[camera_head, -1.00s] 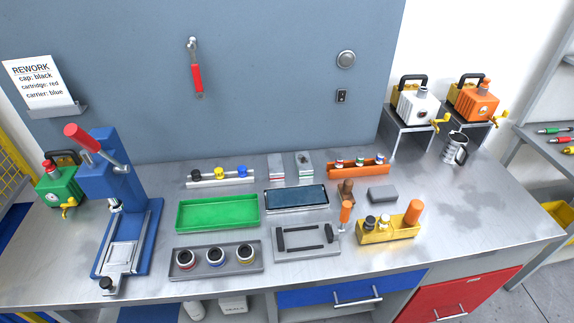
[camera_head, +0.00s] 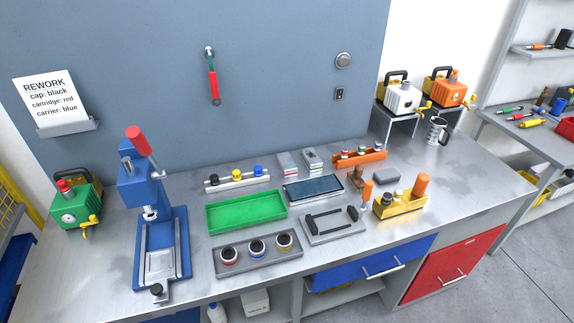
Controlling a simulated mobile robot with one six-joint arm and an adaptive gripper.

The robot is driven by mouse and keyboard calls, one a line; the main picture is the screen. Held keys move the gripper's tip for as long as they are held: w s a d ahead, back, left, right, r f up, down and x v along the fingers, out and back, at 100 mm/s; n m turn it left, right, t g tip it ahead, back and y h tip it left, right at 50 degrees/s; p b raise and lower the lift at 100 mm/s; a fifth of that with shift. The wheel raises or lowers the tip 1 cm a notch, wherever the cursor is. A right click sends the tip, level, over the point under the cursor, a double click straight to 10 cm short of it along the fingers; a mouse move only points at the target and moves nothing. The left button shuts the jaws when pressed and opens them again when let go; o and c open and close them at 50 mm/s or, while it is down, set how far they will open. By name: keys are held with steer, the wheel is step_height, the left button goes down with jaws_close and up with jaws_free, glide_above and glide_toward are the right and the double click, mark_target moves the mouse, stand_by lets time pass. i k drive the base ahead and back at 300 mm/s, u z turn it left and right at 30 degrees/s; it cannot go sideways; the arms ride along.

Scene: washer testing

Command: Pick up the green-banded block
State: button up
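Two small grey blocks stand side by side at the back of the steel workbench (camera_head: 470,185), near the blue-grey wall panel. The right one (camera_head: 312,160) appears to carry a thin green band, though it is very small here. The left one (camera_head: 287,164) appears to have a reddish band. Both stand behind the dark-screened tablet-like device (camera_head: 313,189). My gripper is not in view, so its state does not show.
A green tray (camera_head: 246,212) lies in front. A blue press (camera_head: 160,240) stands at left. The bench's right end is clear.

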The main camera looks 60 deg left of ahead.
mark_target(310, 156)
steer(key=k, duration=1.75)
steer(key=u, duration=1.45)
steer(key=i, duration=1)
steer(key=z, duration=0.1)
